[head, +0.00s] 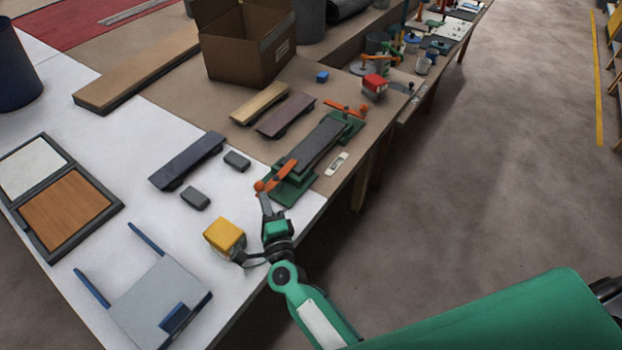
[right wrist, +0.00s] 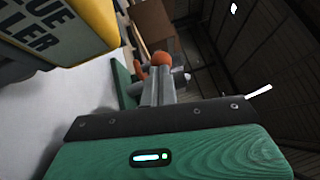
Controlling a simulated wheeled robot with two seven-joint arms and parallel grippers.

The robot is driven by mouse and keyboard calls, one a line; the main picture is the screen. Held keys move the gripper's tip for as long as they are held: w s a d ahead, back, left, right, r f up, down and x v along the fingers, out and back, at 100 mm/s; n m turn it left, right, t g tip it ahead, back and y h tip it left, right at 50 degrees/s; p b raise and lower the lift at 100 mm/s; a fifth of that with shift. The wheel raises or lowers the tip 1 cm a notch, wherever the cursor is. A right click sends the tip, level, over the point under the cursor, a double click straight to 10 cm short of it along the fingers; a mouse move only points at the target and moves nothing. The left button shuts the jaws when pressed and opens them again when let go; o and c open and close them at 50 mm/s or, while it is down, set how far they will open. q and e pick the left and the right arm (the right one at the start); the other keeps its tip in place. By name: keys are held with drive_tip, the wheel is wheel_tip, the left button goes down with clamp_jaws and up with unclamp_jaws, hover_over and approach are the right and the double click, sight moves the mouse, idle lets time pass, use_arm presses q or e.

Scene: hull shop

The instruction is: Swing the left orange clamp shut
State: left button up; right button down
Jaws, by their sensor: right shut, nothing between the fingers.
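The left orange clamp (head: 280,176) sits on the near green block (head: 292,190) of a fixture. Its arm slants up from its round knob, by the near end of a dark grey board (head: 318,143). I cannot tell whether its arm presses on the board. The other orange clamp (head: 345,106) is at the board's far end. My right gripper (head: 264,194) is shut and empty, its tips close by the left clamp's knob. In the right wrist view the fingers (right wrist: 157,88) point at the orange knob (right wrist: 162,58); contact is unclear. My left gripper is out of view.
A yellow glue filler box (head: 224,235) stands beside my right wrist; it looms at the upper left of the right wrist view (right wrist: 70,30). Dark blocks (head: 195,197) and a long dark piece (head: 187,160) lie left of the fixture. The table edge and open floor are to the right.

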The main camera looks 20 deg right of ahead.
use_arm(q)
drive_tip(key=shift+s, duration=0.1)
use_arm(e)
drive_tip(key=shift+w+a, duration=0.15)
drive_tip(key=shift+a, duration=0.1)
idle(0.4)
drive_tip(key=shift+s+f, duration=0.2)
drive_tip(key=shift+s, duration=0.3)
drive_tip(key=s, duration=0.3)
drive_tip(key=s+f+b, duration=0.1)
drive_tip(key=s, duration=0.5)
drive_tip(key=shift+s+d+f+b, duration=0.2)
drive_tip(key=shift+d+b, duration=0.1)
drive_tip(key=shift+b, duration=0.1)
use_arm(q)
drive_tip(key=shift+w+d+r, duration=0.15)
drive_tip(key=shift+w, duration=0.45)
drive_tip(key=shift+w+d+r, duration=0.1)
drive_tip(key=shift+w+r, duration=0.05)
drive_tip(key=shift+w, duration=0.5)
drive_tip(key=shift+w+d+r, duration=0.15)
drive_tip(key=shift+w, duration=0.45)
use_arm(e)
drive_tip(key=shift+s, duration=1.65)
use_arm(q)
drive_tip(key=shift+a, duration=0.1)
use_arm(e)
drive_tip(key=shift+f, duration=0.1)
